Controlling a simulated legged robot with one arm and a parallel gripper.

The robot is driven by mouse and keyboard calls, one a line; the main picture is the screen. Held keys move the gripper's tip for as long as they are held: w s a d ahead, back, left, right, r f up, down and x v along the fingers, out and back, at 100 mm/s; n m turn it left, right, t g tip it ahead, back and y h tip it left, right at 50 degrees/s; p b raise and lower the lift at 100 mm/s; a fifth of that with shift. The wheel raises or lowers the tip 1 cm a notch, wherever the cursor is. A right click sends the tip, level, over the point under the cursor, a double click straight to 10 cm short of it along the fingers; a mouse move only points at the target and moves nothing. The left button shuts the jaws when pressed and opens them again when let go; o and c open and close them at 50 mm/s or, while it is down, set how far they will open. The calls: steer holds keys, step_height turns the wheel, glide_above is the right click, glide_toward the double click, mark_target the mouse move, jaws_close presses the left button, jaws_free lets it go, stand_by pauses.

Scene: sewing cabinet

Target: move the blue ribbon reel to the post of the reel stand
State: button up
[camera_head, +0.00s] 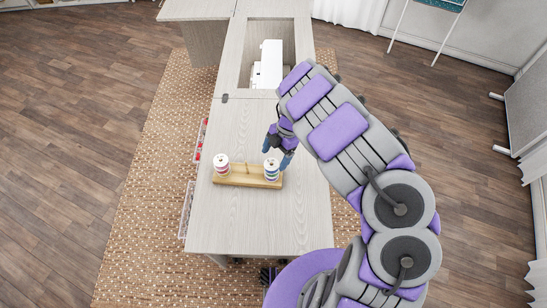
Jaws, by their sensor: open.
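The reel stand (247,182) is a light wooden bar lying across the cabinet top, with a short bare post (247,170) near its middle. The blue ribbon reel (271,174), white with blue bands, is upright at the stand's right end. Whether a post runs through it is hidden. My gripper (278,155) is open, reaching down from the upper right with its fingers close to the top of the blue reel. I cannot tell whether they touch it.
A white and red reel (221,164) stands at the stand's left end. The pale wooden cabinet top (255,225) is clear in front of the stand. A white sewing machine (268,66) sits in the recess behind. Clear bins (187,210) hang along the left edge.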

steer(key=p+v, duration=0.1)
steer(key=v, duration=1.4)
steer(key=shift+r+p, duration=0.25)
steer(key=shift+p, duration=0.05)
steer(key=shift+w, duration=0.1)
